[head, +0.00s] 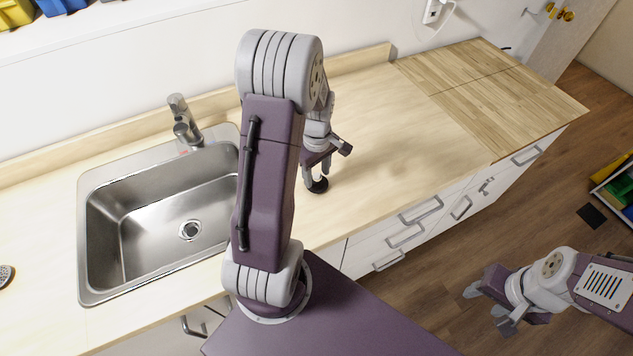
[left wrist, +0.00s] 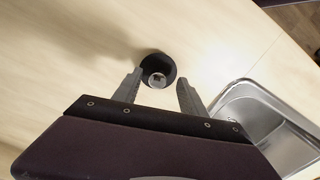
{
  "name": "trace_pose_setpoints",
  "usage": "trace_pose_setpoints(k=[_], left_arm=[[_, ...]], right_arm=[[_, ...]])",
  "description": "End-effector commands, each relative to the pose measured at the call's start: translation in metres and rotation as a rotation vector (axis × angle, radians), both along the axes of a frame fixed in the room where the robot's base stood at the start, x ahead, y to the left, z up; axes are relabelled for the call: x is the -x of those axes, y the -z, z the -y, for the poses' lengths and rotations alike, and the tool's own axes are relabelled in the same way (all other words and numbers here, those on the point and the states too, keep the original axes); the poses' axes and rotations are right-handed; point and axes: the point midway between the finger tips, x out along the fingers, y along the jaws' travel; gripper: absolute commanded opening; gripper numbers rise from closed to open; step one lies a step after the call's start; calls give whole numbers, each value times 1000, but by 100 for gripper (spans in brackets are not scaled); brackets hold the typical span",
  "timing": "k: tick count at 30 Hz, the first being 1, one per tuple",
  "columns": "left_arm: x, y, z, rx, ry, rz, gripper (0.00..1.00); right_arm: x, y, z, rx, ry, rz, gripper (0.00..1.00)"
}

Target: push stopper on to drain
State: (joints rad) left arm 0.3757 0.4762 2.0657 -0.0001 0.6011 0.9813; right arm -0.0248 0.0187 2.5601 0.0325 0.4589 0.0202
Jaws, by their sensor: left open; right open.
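The black round stopper (head: 319,186) stands on the wooden counter to the right of the sink. It also shows in the left wrist view (left wrist: 157,68), with a lighter centre. My left gripper (head: 315,174) is open and points down at the stopper. In the left wrist view its fingertips (left wrist: 160,77) are apart, one on each side of the stopper's near part; I cannot tell whether they touch it. The drain (head: 190,230) is a round fitting in the sink floor and looks uncovered. My right gripper (head: 488,306) is open and empty, over the floor at the lower right.
The steel sink (head: 88,235) is set in the counter, left of my left arm. A faucet (head: 183,122) stands behind it. A perforated round item (head: 5,276) lies at the left edge. The counter (head: 400,130) right of the stopper is clear.

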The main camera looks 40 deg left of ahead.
Motion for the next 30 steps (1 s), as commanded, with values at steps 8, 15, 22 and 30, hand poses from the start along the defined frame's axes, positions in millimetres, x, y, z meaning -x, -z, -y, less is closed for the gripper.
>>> trace_pose_setpoints(k=[8,15,22,30], left_arm=[[-1,22,0,-1,0,1,49],[0,22,0,-1,0,1,13],[-1,22,0,-1,0,2,0],[-1,10,0,-2,0,6,0]], right_arm=[[0,-1,0,0,0,0,49],[0,-1,0,0,0,0,49],[0,-1,0,0,0,0,49],[0,0,0,0,0,0,49]])
